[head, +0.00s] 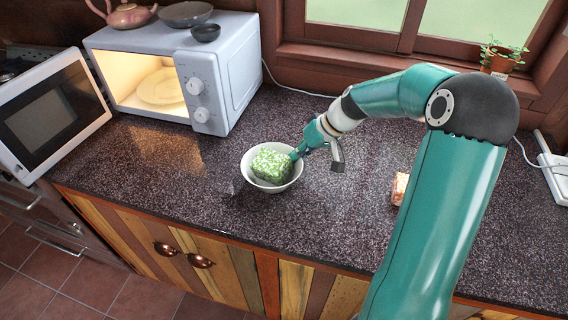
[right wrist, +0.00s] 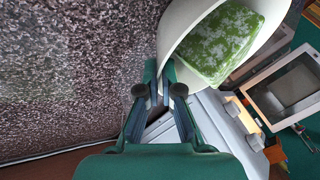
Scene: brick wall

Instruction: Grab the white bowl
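The white bowl (head: 247,172) sits on the dark speckled counter near its front edge, with a green-and-white patterned block (head: 271,164) inside it. My right gripper (head: 297,155) reaches in from the right to the bowl's right rim. In the right wrist view the bowl (right wrist: 175,22) and the block (right wrist: 222,42) fill the top. There the fingers of my right gripper (right wrist: 160,72) are close together with the bowl's wall between them, one finger inside the bowl and one outside. My left gripper is out of view.
A white microwave (head: 229,75) with its door (head: 50,113) open stands at the back left, a plate (head: 161,87) inside. A teapot (head: 125,15) and dark bowls (head: 186,14) sit on top. An orange-patterned item (head: 399,188) is partly behind my arm. The counter around the bowl is clear.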

